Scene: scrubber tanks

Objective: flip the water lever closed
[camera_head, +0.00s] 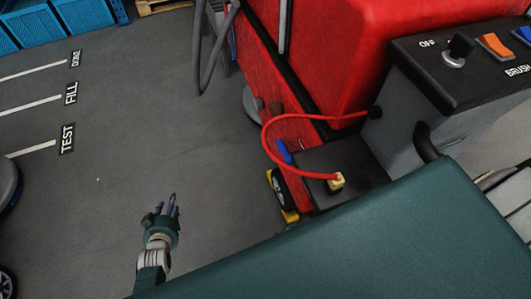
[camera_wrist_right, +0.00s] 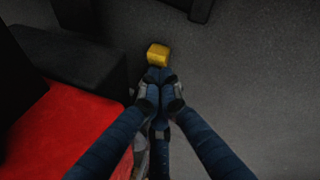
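A red scrubber machine (camera_head: 350,50) fills the upper middle of the head view. A small blue piece (camera_head: 284,152) sticks up on its lower side, beside the red cable; I cannot tell whether it is the water lever. My left gripper (camera_head: 173,205) is over open floor, left of the machine and apart from it; its finger opening is too small to judge. In the right wrist view, my right gripper (camera_wrist_right: 160,78) has its fingertips together. A yellow block (camera_wrist_right: 158,54) is just beyond the tips; contact is unclear. My right gripper is not visible in the head view.
A red cable (camera_head: 267,138) loops to a yellow plug (camera_head: 336,182) on a dark box. A control panel (camera_head: 470,65) with a knob and switches is at right. Blue crates (camera_head: 85,14) stand at upper left. The floor between is mostly clear.

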